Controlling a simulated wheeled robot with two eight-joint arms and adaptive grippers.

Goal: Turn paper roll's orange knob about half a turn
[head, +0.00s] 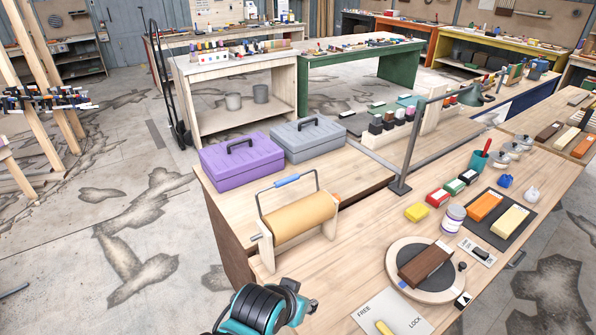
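The paper roll (300,216) is a tan cylinder lying across a pale wooden stand on the near left part of the bench. A thin metal frame with a blue grip (286,181) rises over it. A small orange knob (336,197) shows at the roll's right end, above the right wooden upright. A grey pin sticks out at the roll's left end. Which way the knob is turned is too small to tell.
Purple (241,159) and grey (307,137) toolboxes stand behind the roll. A metal post (407,160) rises to its right. A round turntable (425,270) bears a brown block.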

